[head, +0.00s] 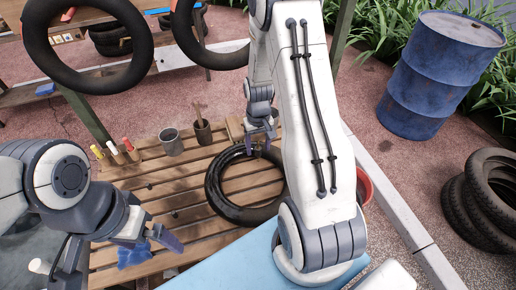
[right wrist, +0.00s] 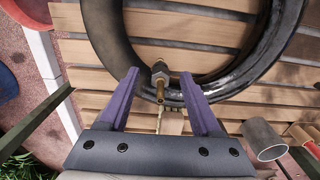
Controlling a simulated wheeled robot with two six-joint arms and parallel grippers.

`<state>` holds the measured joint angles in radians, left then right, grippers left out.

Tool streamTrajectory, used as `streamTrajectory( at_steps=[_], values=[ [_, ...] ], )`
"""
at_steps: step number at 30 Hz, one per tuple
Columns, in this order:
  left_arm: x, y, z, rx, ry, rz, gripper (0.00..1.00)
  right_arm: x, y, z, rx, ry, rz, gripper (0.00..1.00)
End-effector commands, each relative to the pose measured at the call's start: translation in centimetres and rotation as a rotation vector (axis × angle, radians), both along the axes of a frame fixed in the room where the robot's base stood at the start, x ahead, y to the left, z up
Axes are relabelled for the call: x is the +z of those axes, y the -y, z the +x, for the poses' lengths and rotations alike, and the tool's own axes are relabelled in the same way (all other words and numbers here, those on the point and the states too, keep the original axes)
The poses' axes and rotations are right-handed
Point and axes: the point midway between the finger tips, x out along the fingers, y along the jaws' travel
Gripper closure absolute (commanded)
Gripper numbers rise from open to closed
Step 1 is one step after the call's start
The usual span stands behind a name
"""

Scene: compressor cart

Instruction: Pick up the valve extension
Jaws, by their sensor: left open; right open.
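A black inner tube (head: 213,190) lies on the slatted wooden table. In the right wrist view, a brass valve piece with a hex nut (right wrist: 160,78) stands out at the tube's far rim; I cannot tell whether the valve extension is part of it. A thin brass-coloured piece (right wrist: 160,118) shows just beyond, partly hidden by my wrist. My right gripper (right wrist: 160,73) is open, with its purple fingers on both sides of the brass piece, apparently not touching it. In the head view it is over the tube's far rim. My left gripper (head: 168,240) is open and empty over the table's near left.
A blue cloth (head: 133,255) lies near the left gripper. A red bucket (head: 364,188) is right of the table. Tyres (head: 88,50) hang above.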

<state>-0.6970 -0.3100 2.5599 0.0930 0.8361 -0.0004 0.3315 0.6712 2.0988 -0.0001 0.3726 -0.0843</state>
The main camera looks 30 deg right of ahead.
Motion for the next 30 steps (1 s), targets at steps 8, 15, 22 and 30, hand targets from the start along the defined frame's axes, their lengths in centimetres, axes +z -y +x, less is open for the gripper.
streamTrajectory(
  at_steps=[8, 15, 22, 30],
  values=[
    [0.13, 0.0, -0.01, 0.0, 0.0, 0.0, 0.0, -1.28, -0.01, 0.03, 0.0, 0.002, 0.0, 0.35],
    [0.13, 0.0, -0.01, 0.0, 0.0, 0.0, 0.0, -1.25, -0.01, 0.03, 0.0, 0.002, 0.0, 0.89],
    [0.13, 0.0, -0.01, 0.0, 0.0, 0.0, 0.0, -1.23, -0.02, 0.04, 0.0, 0.002, 0.0, 1.0],
    [-0.04, 0.0, -0.01, 0.0, 0.0, 0.0, 0.0, -0.55, -0.01, 0.07, 0.001, 0.003, -0.001, 1.0]
  ],
)
